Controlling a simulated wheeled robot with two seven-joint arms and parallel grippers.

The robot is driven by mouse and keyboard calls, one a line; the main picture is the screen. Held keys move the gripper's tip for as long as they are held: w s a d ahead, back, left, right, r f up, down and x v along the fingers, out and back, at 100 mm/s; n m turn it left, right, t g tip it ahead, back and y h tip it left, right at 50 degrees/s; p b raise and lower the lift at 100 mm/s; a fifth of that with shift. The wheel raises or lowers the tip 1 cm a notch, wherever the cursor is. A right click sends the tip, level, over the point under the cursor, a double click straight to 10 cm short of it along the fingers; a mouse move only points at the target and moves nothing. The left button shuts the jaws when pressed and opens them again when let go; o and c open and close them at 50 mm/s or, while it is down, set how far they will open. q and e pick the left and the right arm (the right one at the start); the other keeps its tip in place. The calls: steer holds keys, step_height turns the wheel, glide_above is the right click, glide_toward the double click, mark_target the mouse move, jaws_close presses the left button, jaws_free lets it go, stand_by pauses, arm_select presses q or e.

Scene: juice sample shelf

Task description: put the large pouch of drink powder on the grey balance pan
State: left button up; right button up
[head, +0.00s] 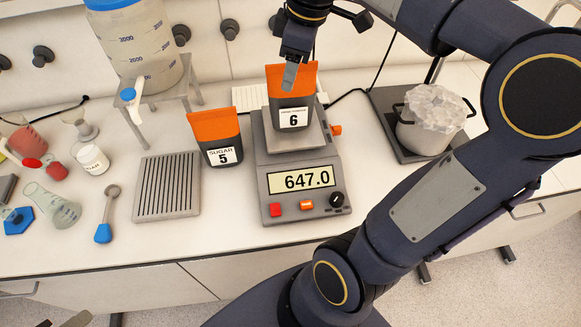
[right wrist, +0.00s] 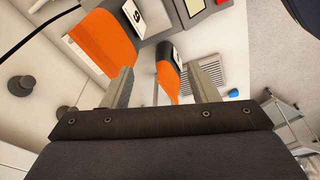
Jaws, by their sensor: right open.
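The pouch labelled 6 (head: 292,101), dark with an orange top, stands upright on the grey balance pan (head: 314,140). The small print on its label is hard to read. The balance display (head: 305,180) reads 647.0. My right gripper (head: 291,76) is open, with its fingers at the top of this pouch. In the right wrist view, the pouch (right wrist: 92,42) lies outside the fingers (right wrist: 165,85), to their left, and nothing is held between them. At the lower left edge, a grey tip (head: 76,320) may be part of my left gripper; its jaws are hidden.
The sugar pouch labelled 5 (head: 217,138) stands left of the balance. A grooved grey plate (head: 166,186), a blue-ended scoop (head: 105,215) and a flask (head: 52,207) are further left. A pot (head: 425,130) stands at right. A large jug (head: 140,45) stands behind.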

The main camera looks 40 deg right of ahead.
steer(key=s+a+f+m+t+y, duration=0.2)
steer(key=s+a+f+m+t, duration=0.1)
steer(key=s+a+f+m, duration=0.7)
steer(key=s+a+f, duration=0.1)
steer(key=s+f, duration=0.1)
steer(key=s, duration=0.2)
steer(key=shift+a+f+t+y, duration=0.2)
steer(key=shift+f+t+y, duration=0.1)
steer(key=shift+f, duration=0.1)
